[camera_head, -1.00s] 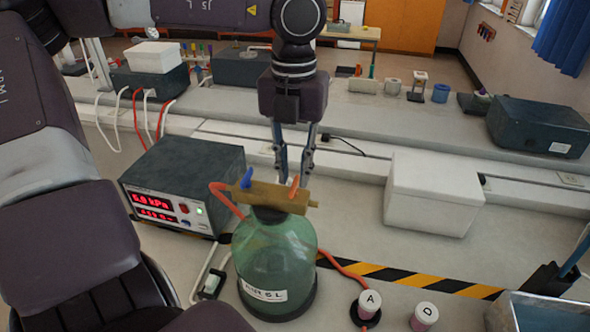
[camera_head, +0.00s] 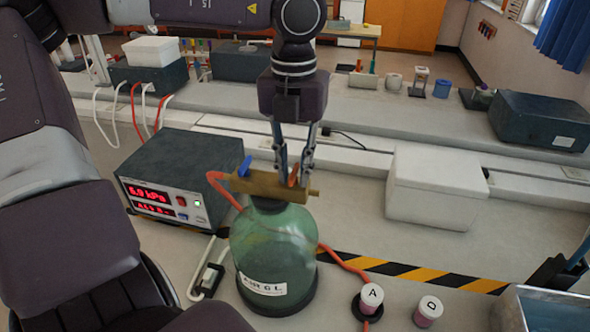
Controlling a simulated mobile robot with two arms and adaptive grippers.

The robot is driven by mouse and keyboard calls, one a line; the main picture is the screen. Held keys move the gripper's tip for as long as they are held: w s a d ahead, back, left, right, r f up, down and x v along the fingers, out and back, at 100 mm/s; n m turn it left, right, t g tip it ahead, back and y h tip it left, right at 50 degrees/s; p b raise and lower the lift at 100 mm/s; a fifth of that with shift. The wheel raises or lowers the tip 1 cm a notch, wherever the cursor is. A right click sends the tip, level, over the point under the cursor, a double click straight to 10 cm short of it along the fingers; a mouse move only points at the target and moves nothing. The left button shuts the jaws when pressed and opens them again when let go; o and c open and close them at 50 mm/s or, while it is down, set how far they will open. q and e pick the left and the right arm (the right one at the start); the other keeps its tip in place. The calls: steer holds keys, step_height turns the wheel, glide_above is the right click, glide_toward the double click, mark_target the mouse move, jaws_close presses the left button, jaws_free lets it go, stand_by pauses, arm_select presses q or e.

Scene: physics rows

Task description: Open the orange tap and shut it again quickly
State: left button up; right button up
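The orange tap (camera_head: 293,176) stands up from the right part of a brass bar on the neck of a green glass bottle (camera_head: 272,240). A blue tap (camera_head: 244,167) is at the bar's left end. My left gripper (camera_head: 293,182) points down from above, its two fingers apart on either side of the orange tap, tips close to the brass bar. The fingers partly hide the tap, and I cannot tell whether they touch it. My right gripper is not in view.
A dark box with red digits (camera_head: 180,165) stands left of the bottle. A white box (camera_head: 435,190) is to the right. Two small lettered pots, A (camera_head: 371,297) and D (camera_head: 428,311), stand front right. An orange hose runs along the bench beside the bottle.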

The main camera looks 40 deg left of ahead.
arm_select(q)
steer(key=shift+f, duration=0.2)
steer(key=shift+r, duration=0.3)
steer(key=shift+r, duration=0.45)
steer(key=shift+c, duration=0.4)
steer(key=shift+f, duration=0.1)
jaws_close()
